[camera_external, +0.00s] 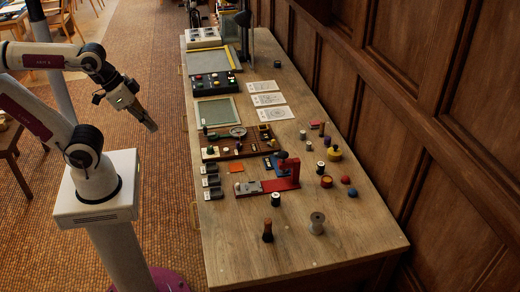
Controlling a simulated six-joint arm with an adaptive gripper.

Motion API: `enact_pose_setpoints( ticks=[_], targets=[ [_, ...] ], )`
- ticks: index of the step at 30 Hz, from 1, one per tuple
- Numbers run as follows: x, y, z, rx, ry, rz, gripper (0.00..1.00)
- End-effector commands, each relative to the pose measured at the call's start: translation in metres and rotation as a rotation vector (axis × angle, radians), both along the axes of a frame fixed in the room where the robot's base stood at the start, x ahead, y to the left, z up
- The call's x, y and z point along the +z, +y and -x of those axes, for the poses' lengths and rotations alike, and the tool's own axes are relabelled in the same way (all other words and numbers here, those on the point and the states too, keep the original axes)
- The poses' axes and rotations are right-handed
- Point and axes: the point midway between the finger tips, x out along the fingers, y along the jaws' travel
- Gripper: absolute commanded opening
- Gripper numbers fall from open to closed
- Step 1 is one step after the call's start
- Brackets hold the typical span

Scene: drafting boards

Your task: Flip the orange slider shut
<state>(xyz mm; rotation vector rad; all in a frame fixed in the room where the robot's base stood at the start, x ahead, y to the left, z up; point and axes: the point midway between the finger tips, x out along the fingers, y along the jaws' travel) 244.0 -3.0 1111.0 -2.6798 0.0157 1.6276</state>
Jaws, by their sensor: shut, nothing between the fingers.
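My gripper (152,126) hangs in the air left of the table, over the carpet. It points down to the right, is shut and holds nothing. I cannot make out for certain which part is the orange slider. A flat orange square (236,168) lies just in front of this board. My gripper is apart from all of these.
A black box with coloured buttons (216,94) and a green panel (217,111) lie farther back. A red stand (290,172) rises in front of the board. Small dark blocks (212,181), spools (317,223) and white sheets (267,99) lie around. The table's front end is mostly clear.

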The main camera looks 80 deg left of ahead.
Motion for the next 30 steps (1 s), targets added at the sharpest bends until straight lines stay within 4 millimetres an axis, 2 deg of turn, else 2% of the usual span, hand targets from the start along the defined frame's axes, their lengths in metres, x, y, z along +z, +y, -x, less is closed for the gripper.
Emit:
enact_pose_setpoints(
  ticks=[14, 20, 30],
  targets=[
    [-0.031, -0.016, -0.011, -0.049, 0.151, 0.010, 0.00],
    [-0.043, -0.033, -0.021, -0.057, 0.207, 0.053, 0.00],
    [-0.060, -0.068, -0.050, -0.084, 0.252, 0.136, 0.00]
  ],
)
